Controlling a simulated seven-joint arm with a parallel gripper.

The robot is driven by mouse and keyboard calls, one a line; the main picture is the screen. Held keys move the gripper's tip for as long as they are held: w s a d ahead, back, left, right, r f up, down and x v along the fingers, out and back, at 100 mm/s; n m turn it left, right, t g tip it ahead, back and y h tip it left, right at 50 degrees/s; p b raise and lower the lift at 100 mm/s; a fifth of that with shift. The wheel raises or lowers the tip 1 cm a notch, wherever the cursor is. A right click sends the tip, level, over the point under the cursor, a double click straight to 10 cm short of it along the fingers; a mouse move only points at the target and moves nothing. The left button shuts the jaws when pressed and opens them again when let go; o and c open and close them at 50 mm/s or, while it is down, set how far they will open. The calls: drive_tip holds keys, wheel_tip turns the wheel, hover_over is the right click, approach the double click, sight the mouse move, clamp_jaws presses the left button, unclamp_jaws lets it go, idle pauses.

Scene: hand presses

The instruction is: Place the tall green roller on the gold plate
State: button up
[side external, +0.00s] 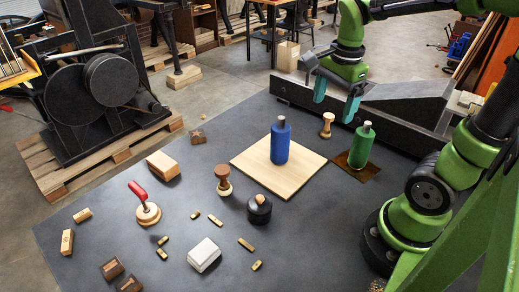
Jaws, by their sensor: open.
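The tall green roller (361,148) stands upright at the right of the dark table. Its base appears to rest on the small brownish-gold plate (370,172), whose edges show around it. My gripper (336,107) is above and to the left of the roller, with its two teal fingers apart and nothing between them. The right finger is close to the roller's top in the picture, but I see a gap between them.
A blue roller (280,143) stands on a pale wooden board (253,166). A small wooden-handled tool (327,124) stands behind the plate. A black round-knobbed tool (259,210), a red-handled stamp (148,212) and several small blocks occupy the front left. The table's front right is clear.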

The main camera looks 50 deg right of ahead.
drive_tip(key=s+a+r+n+t+y, duration=0.1)
drive_tip(key=a+n+t, duration=0.2)
drive_tip(key=a+n, duration=0.3)
drive_tip(key=s+a+r+n+t+y, duration=0.1)
drive_tip(key=a+n, duration=0.4)
drive_tip(key=n, duration=0.6)
drive_tip(key=shift+a+r+t, duration=0.35)
drive_tip(key=shift+r+t, duration=0.4)
drive_tip(key=shift+t, duration=0.45)
